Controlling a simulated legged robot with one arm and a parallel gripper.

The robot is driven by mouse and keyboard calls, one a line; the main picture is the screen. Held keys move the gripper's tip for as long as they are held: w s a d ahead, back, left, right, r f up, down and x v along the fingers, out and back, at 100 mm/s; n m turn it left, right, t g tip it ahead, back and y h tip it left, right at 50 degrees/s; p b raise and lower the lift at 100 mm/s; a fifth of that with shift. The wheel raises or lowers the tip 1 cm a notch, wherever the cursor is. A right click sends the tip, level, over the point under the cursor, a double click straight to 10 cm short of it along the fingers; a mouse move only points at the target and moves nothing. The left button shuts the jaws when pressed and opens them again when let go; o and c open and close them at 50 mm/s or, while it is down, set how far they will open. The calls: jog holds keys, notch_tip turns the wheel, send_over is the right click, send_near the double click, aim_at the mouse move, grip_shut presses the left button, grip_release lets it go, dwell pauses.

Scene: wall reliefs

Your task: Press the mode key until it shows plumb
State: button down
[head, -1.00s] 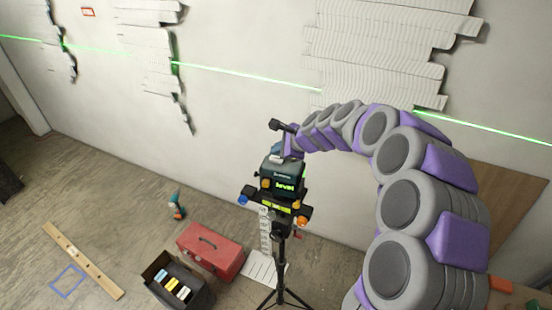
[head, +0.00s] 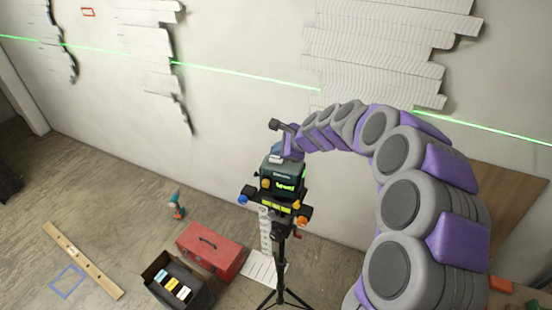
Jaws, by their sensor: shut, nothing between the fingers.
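The laser level (head: 282,170) is a dark teal box on a black tripod (head: 281,255), in the middle of the head view. Its small front display (head: 287,185) shows a bright green lit patch whose word I cannot read clearly. A green horizontal laser line (head: 245,77) runs across the wall. My gripper (head: 280,151) is shut and empty, at the top of the laser level. The mode key is hidden, and I cannot tell whether the fingertips touch it.
A red toolbox (head: 210,252) and an open black box (head: 178,283) stand on the floor left of the tripod. A teal drill (head: 177,205) and a wooden level (head: 83,261) lie further left. Layered white reliefs (head: 385,45) project from the wall behind.

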aim_at(278, 160)
jog(key=shift+s+f, duration=0.1)
jog(key=shift+f, duration=0.7)
dwell(0.9)
jog(key=shift+d+r, duration=0.1)
jog(key=shift+r, duration=0.05)
jog(key=shift+r+p, duration=0.7)
jog(key=shift+r, duration=0.05)
jog(key=shift+r+p, duration=2.05)
jog(key=shift+r, duration=0.5)
